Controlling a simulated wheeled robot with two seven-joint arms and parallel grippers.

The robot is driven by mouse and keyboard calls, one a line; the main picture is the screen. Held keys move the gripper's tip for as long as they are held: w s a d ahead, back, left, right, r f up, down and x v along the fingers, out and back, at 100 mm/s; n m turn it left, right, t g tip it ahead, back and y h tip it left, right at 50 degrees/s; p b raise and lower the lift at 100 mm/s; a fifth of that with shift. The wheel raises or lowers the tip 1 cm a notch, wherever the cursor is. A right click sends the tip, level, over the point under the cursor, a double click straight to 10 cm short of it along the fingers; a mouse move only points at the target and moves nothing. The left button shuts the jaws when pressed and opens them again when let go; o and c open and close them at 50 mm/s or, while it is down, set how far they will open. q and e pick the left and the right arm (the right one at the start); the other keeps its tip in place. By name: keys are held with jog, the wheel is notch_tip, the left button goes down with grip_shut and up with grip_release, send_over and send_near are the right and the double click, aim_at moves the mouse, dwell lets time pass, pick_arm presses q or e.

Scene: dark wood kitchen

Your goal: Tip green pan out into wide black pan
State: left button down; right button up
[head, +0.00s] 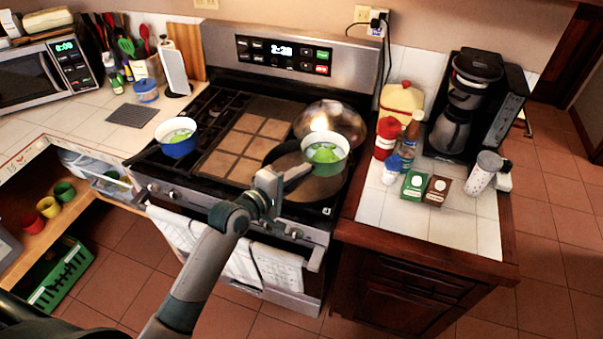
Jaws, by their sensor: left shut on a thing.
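The green pan (341,165) has a pale rim and bright green contents inside. It is above the wide black pan (318,190) on the right front of the stove, looking roughly level. My left gripper (281,184) is shut on the green pan's dark handle (298,174), at the pan's left. The green pan and its handle hide part of the black pan. My right gripper is not in view.
A blue pot (178,148) with green contents stands at the stove's left. A shiny metal dome (330,118) is behind the black pan. Bottles, two small boxes (414,186) and a coffee maker (465,100) occupy the right counter; its front is clear.

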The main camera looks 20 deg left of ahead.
pick_arm(q)
jog(key=shift+r, duration=0.1)
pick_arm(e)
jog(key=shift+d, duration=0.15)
pick_arm(q)
jog(key=shift+n, duration=0.4)
jog(key=shift+f+n+h, duration=0.25)
jog(key=shift+n+h, duration=0.05)
jog(key=shift+a+f+n+b, duration=0.2)
jog(key=shift+n+b, duration=0.4)
jog(key=shift+b, duration=0.45)
jog(key=shift+d+r, duration=0.1)
jog(key=shift+r, duration=0.15)
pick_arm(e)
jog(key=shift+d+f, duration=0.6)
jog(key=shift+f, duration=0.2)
pick_arm(q)
jog(key=shift+n+t+h, duration=0.3)
jog(key=shift+h, duration=0.1)
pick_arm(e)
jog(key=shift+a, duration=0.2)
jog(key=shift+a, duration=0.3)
pick_arm(q)
jog(key=shift+n, duration=0.3)
